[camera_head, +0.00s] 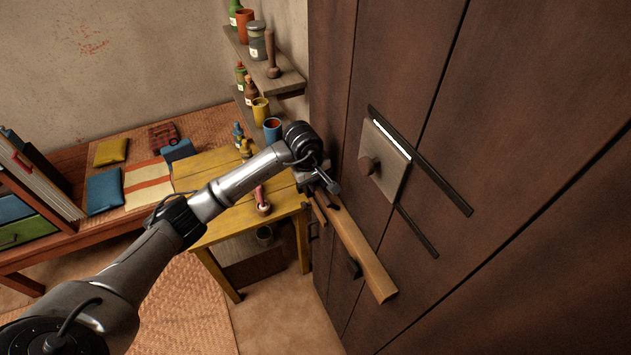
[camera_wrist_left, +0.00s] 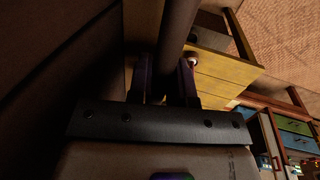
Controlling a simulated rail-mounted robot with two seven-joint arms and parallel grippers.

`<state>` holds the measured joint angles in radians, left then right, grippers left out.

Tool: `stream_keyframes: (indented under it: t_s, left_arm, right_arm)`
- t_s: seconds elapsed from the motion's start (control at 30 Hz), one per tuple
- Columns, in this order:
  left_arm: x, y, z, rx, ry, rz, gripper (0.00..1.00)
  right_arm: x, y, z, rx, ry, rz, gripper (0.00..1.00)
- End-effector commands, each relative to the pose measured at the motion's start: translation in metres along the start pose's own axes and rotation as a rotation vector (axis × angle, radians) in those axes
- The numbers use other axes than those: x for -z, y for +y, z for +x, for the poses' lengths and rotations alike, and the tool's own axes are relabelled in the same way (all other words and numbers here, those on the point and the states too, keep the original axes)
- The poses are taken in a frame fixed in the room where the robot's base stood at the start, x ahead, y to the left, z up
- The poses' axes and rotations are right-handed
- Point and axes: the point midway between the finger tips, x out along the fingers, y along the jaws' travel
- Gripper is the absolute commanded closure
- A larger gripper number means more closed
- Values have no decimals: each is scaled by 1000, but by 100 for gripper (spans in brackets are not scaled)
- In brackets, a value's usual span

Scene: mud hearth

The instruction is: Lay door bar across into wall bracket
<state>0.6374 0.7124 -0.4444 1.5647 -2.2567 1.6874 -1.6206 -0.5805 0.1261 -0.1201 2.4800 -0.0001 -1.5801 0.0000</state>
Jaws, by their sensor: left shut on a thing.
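The door bar (camera_head: 362,255) is a light wooden beam lying along the dark plank door (camera_head: 440,90), slanting from the upper left to the lower right. My left gripper (camera_head: 326,188) is shut on the bar near its far end. In the left wrist view, the bar (camera_wrist_left: 178,28) runs dark between the two fingers (camera_wrist_left: 168,76). A small dark bracket (camera_head: 353,268) sits on the door just beside the bar's lower left edge. Another small dark fitting (camera_head: 313,231) is below the gripper, at the door's edge. I cannot tell whether the bar rests in either. My right gripper is out of view.
A square wooden plate with a knob (camera_head: 384,163) and dark strips is on the door, right of the bar. A yellow table (camera_head: 215,228) stands left of the gripper. Shelves (camera_head: 290,80) with jars are above it. A low bench (camera_head: 130,205) holds cushions.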

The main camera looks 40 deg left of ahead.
Motion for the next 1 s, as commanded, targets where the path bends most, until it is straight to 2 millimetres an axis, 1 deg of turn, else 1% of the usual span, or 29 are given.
stream_keyframes:
  t_s: [0.27,0.3,0.6,0.87,1.0]
  left_arm:
    - [0,0,0,0,0,0,100]
    - [0,0,0,0,0,0,80]
    - [0,0,0,0,0,0,52]
    - [0,0,-1,-1,1,0,52]
    - [1,0,-11,-1,2,1,52]
  right_arm:
    - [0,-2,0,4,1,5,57]
    - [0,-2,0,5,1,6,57]
    - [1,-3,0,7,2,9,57]
    - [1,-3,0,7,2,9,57]
    - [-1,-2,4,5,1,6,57]
